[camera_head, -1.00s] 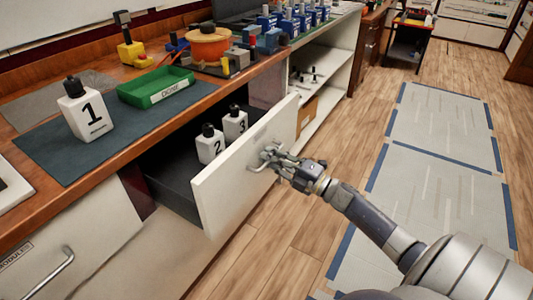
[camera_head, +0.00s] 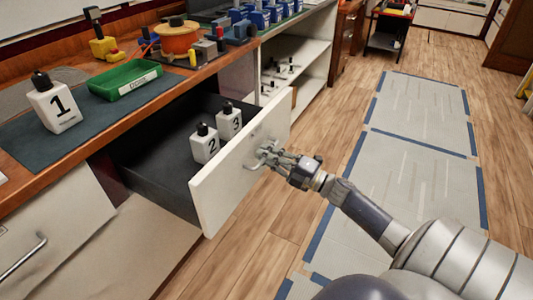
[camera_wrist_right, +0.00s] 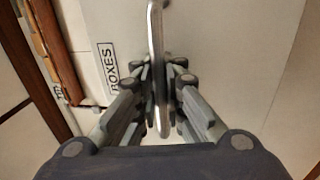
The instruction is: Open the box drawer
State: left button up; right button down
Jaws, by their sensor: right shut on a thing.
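The box drawer (camera_head: 225,190) stands pulled well out of the workbench, with its white front facing me and its dark interior showing. Its label reads "BOXES" in the right wrist view. My right gripper (camera_head: 268,157) is shut on the drawer's metal handle (camera_wrist_right: 156,60). The handle bar runs between the two fingers in the right wrist view (camera_wrist_right: 163,100). Inside the drawer stand two upright white bottles with black caps, bottle 2 (camera_head: 205,149) and bottle 3 (camera_head: 230,124). My left gripper is not in view.
On the wooden bench top, bottle 1 (camera_head: 56,108) stands on a dark mat (camera_head: 40,145) near a green tray (camera_head: 125,80). A closed cabinet front with a handle (camera_head: 22,258) is at lower left. Open shelves (camera_head: 300,65) lie beyond the drawer. Floor beside the drawer is clear.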

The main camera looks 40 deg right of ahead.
jog(key=shift+f, duration=0.2)
jog(key=c, duration=2)
grip_release()
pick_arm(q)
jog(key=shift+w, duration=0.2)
pick_arm(e)
jog(key=shift+o, duration=0.2)
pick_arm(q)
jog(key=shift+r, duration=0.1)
pick_arm(e)
jog(key=shift+r, duration=0.1)
jog(key=v, duration=1.2)
